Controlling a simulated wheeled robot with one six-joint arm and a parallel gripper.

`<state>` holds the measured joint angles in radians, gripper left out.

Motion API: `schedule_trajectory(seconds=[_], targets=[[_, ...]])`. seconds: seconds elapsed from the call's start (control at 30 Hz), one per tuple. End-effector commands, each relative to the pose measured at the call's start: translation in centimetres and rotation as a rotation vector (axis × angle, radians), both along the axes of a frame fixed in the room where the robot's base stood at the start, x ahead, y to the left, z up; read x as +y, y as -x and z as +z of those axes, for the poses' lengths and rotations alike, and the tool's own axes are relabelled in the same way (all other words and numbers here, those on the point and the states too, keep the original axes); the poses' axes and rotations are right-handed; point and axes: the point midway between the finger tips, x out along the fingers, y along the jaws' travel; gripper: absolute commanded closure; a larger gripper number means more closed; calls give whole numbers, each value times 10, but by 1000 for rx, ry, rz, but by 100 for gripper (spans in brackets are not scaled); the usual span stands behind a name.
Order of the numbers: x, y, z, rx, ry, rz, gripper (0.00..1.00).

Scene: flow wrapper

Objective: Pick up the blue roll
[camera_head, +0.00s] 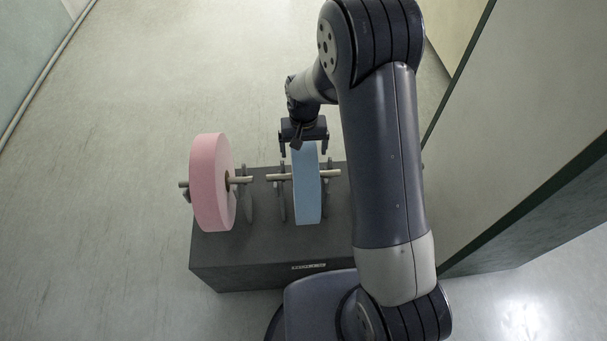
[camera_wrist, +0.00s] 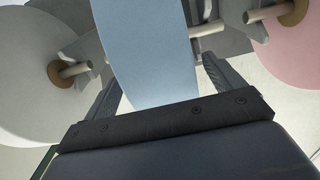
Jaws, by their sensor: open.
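The blue roll (camera_head: 307,190) stands upright on edge on the dark stand, with a light rod through its middle. My gripper (camera_head: 304,150) is at the roll's far upper edge, its two fingers spread to either side of the rim. In the wrist view the blue roll (camera_wrist: 150,50) rises between the open fingers of my gripper (camera_wrist: 160,85), with space on both sides. The fingers do not visibly press on it. The roll's lower edge is hidden behind the gripper body in the wrist view.
A pink roll (camera_head: 211,182) stands on the left of the dark stand (camera_head: 270,255); it also shows in the wrist view (camera_wrist: 292,45). A white roll (camera_wrist: 40,75) is left in the wrist view. A large panel (camera_head: 530,130) stands at right. Floor at left is clear.

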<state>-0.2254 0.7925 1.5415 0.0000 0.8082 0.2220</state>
Motion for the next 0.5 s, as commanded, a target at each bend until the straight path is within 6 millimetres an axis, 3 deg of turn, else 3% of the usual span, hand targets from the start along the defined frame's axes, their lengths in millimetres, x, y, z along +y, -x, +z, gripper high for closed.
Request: schedule_trajectory(seconds=[0.2, 0.43, 0.5], targets=[[1, 0, -23, 1, 0, 0, 11], [0, 0, -24, -1, 0, 0, 11], [0, 0, -24, -1, 0, 0, 16]])
